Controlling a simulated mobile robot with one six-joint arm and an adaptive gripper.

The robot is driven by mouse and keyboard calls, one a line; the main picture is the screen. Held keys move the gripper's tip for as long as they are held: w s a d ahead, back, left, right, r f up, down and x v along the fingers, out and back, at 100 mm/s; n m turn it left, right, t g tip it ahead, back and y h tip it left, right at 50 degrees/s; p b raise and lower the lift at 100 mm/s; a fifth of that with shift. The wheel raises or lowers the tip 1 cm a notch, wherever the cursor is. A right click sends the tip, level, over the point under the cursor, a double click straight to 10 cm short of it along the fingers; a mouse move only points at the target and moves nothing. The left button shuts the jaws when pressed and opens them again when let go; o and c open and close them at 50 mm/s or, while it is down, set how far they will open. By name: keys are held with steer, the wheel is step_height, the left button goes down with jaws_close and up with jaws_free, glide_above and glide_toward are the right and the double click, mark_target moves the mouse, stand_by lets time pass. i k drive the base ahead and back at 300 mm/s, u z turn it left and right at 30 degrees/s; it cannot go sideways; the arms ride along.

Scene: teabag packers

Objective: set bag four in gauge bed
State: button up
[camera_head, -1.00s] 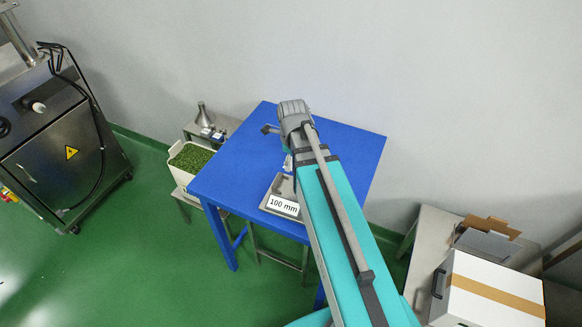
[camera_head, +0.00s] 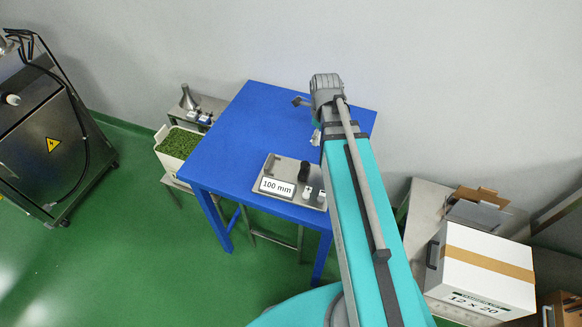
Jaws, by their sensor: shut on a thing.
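The gauge bed (camera_head: 287,170) is a grey tray with a white "100 mm" label, on the front part of the blue table. My gripper (camera_head: 317,126) is mostly hidden behind my arm, over the table beyond the bed. A small white thing (camera_head: 315,138) shows at its lower end, seemingly a teabag that it is shut on; no number can be read. A dark upright piece (camera_head: 304,171) stands at the bed's right part. Small white pieces (camera_head: 308,192) lie near the bed's front right. My arm hides the bed's right side.
A bin of green leaf (camera_head: 178,144) and a side stand with a metal funnel (camera_head: 188,98) are at left. A steel machine (camera_head: 45,145) is far left. A white carton (camera_head: 480,278) is at right.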

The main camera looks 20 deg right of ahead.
mark_target(285, 169)
steer(key=z, duration=0.2)
steer(key=k, duration=1.35)
steer(key=u, duration=0.25)
steer(key=i, duration=1)
steer(key=z, duration=0.05)
